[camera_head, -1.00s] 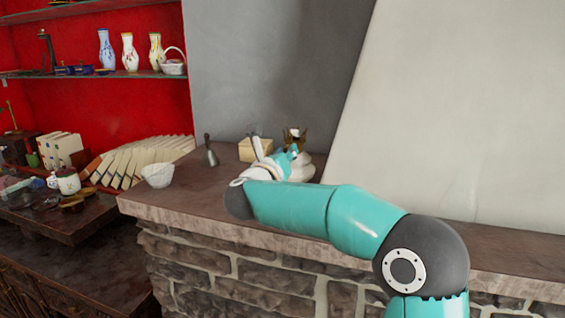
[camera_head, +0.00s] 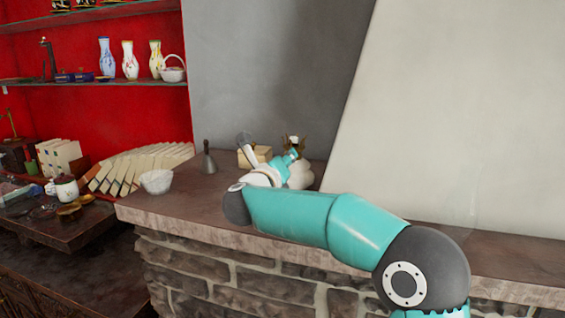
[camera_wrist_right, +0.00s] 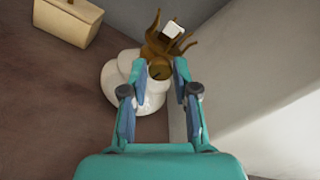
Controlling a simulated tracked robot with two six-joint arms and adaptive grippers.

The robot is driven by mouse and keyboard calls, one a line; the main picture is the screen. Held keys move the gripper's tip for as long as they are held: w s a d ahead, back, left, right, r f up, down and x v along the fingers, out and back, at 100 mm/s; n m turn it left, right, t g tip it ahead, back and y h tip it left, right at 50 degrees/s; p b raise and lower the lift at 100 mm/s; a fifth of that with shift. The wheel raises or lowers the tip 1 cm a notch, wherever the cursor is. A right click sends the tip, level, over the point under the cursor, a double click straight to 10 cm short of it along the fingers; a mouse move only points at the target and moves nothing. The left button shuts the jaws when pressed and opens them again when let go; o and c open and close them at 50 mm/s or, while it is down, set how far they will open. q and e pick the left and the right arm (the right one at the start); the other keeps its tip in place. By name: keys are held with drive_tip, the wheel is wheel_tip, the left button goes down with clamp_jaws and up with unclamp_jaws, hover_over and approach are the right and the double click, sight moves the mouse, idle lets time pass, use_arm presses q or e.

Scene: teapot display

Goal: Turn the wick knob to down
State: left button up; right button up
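The lamp stands on the stone mantel. It has a white rounded body (camera_head: 302,176) and a brown-gold burner with prongs (camera_wrist_right: 157,44) on top. A round brass piece, which looks like the wick knob (camera_wrist_right: 160,71), shows in the right wrist view. My right gripper (camera_wrist_right: 160,66) points at it, with one finger on each side and the knob filling the gap. Whether the pads press on it I cannot tell. In the head view my right gripper (camera_head: 293,155) is at the lamp's burner, its fingertips small and hard to make out. My left gripper is not in view.
A tan box (camera_head: 262,152) sits left of the lamp, with a grey bell (camera_head: 209,160) and white bowl (camera_head: 157,181) farther left. The sloping pale wall (camera_wrist_right: 262,90) is close on the lamp's right. The mantel's left front (camera_head: 180,205) is clear.

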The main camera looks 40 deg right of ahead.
drive_tip(key=shift+o, duration=1.3)
drive_tip(key=v, duration=1.2)
